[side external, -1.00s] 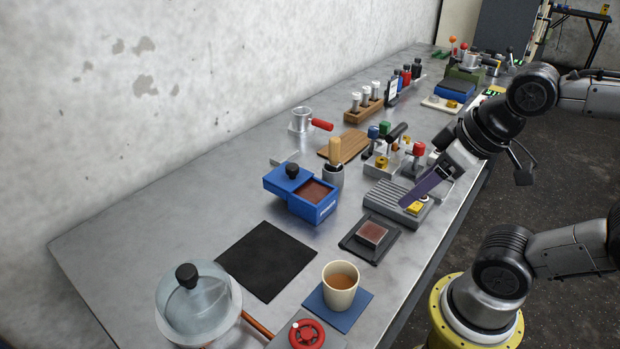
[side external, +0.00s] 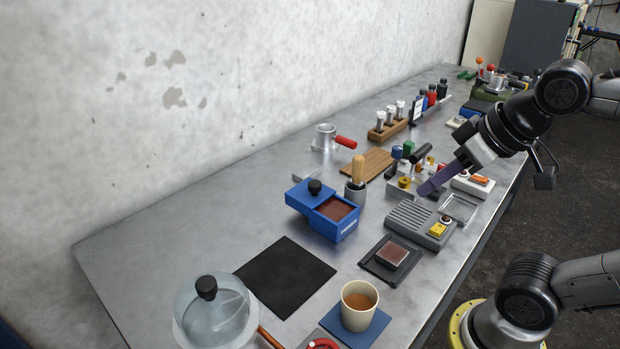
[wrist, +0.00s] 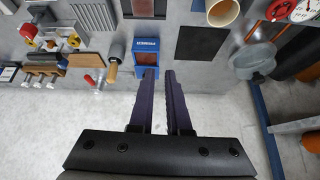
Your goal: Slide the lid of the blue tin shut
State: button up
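Brown contents (side external: 337,208) show in the uncovered part. In the wrist view the tin (wrist: 143,58) appears just beyond the fingertips; its lid is hard to make out there. My gripper (side external: 421,191) is to the right of the tin, above the bench and apart from it. In the wrist view its purple fingers (wrist: 160,73) have a narrow gap with nothing between them.
A wooden-handled tool in a grey holder (side external: 355,193) stands right behind the tin. A grey ribbed block (side external: 412,219) and a dark pad (side external: 372,267) lie to its right. A black mat (side external: 285,274) lies in front. Bare bench (side external: 220,215) is free to the left.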

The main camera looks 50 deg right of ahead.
jog(key=shift+m, duration=0.5)
jog(key=w+r, duration=0.2)
jog(key=w, duration=0.1)
jog(key=w+r, duration=0.1)
jog(key=w, duration=0.3)
jog(key=w+d+r, duration=0.1)
jog(key=w+r, duration=0.1)
jog(key=w, duration=0.1)
jog(key=shift+w+r, duration=0.15)
jog(key=shift+r, duration=0.15)
grip_shut()
jog(key=m+g, duration=0.1)
jog(key=g, duration=0.2)
send_over(306, 185)
jog(key=shift+h, duration=0.4)
notch_tip(306, 185, down, 21)
jog(key=shift+r, duration=0.1)
jog(key=shift+s+a, duration=0.25)
jog(key=shift+s, duration=0.7)
